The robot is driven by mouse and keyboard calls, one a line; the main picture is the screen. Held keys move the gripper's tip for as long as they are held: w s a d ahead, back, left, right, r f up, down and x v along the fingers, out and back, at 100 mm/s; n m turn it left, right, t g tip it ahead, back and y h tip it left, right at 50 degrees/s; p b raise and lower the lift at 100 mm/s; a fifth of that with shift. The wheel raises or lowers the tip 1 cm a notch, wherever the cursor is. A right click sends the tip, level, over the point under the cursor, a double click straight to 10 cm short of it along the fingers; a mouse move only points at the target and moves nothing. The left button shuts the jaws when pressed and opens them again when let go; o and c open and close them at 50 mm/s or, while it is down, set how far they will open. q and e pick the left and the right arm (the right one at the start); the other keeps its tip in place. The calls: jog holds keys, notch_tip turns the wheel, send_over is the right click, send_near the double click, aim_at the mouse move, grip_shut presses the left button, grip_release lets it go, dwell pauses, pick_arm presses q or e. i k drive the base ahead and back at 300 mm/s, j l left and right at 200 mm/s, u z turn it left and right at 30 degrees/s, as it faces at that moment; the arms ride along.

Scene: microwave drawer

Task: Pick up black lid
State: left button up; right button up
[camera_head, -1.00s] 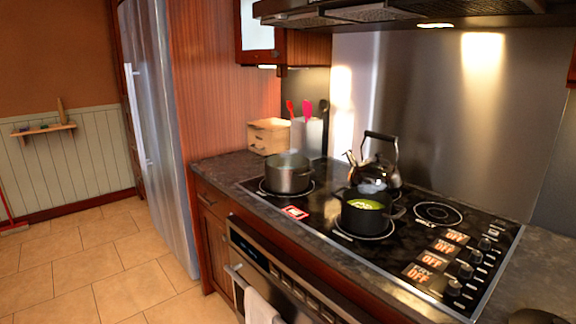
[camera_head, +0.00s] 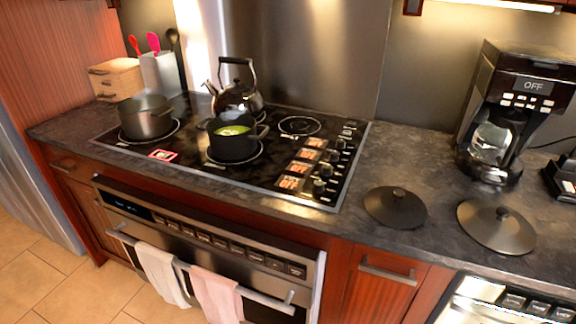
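A round black lid (camera_head: 395,207) with a small knob lies flat on the dark counter, just right of the stove. A second, larger lid (camera_head: 496,227), dark grey-brown with a knob, lies flat to its right, in front of the coffee maker. A black pot (camera_head: 236,141) with green contents stands uncovered on a front burner. A steel pot (camera_head: 146,118) stands uncovered on the left burner. Neither of my grippers shows in this view.
A dark kettle (camera_head: 236,96) stands at the back of the stove (camera_head: 270,175). A coffee maker (camera_head: 511,112) stands at the back right. A wooden box (camera_head: 116,79) and a utensil holder (camera_head: 161,75) are at the back left. Two towels (camera_head: 217,294) hang on the oven handle.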

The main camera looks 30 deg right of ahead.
aim_at(394, 207)
jog(key=z, duration=1.55)
